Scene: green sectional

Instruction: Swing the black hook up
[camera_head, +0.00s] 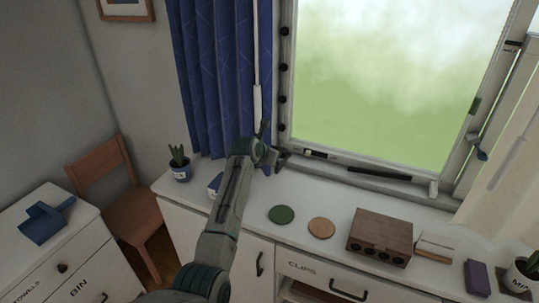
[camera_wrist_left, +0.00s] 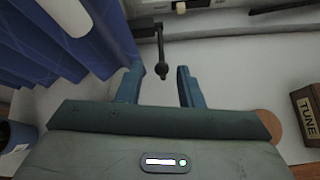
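My left gripper (camera_head: 274,145) is open in front of the lower left corner of the window, with its fingers spread. In the left wrist view the black hook (camera_wrist_left: 161,52) hangs down from a dark bar at the top, with a round knob at its lower end. The knob appears between the open fingertips of my left gripper (camera_wrist_left: 157,82); whether it touches a finger I cannot tell. In the head view the hook is mostly hidden behind the gripper. My right gripper is not in view.
A blue curtain (camera_head: 213,75) and a white rod (camera_head: 257,104) hang close left of the gripper. On the counter (camera_head: 290,243) stand a potted plant (camera_head: 180,168), a green disc (camera_head: 282,214), a tan disc (camera_head: 321,227) and a wooden box (camera_head: 381,234). The window pane (camera_head: 380,80) is behind.

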